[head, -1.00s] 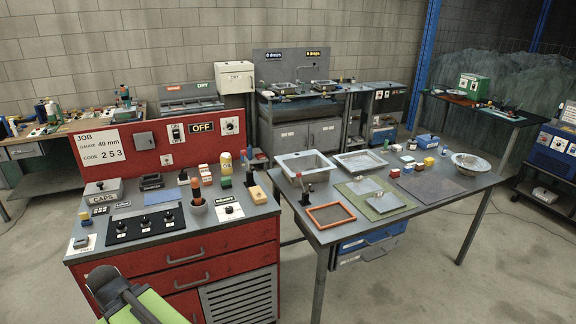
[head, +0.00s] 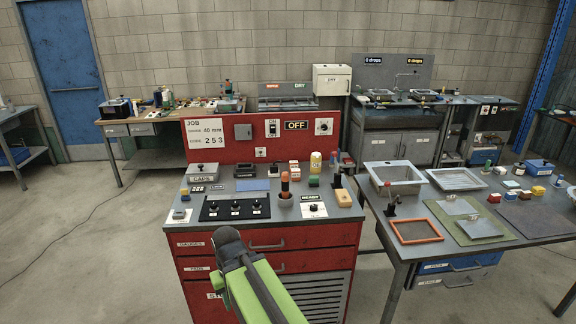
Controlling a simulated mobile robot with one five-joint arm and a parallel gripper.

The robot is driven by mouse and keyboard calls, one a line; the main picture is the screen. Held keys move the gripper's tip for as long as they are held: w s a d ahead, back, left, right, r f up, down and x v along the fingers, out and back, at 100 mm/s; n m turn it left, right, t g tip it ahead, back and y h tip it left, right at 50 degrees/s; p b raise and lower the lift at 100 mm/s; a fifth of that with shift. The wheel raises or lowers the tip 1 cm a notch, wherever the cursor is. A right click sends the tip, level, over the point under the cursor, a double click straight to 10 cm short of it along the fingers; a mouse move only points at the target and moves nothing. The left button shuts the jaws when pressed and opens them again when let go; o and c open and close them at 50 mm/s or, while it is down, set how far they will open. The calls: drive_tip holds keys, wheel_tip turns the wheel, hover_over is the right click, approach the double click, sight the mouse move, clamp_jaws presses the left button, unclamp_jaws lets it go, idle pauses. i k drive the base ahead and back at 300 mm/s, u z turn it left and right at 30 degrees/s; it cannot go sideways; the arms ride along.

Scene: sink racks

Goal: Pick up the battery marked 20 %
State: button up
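I cannot make out a battery marked 20 % in the head view; the small items are too small to read. My arm, green and black, rises from the bottom of the view in front of the red bench. My gripper's fingertips cannot be made out.
The bench's red back panel (head: 221,141) carries signs and switches. A grey table (head: 459,262) stands to the right with trays, an orange frame (head: 416,230) and small blocks. A wooden bench (head: 145,123) and a blue door (head: 62,71) are behind. Floor at left is open.

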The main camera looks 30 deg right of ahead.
sight(293, 164)
drive_tip(key=i, duration=0.9)
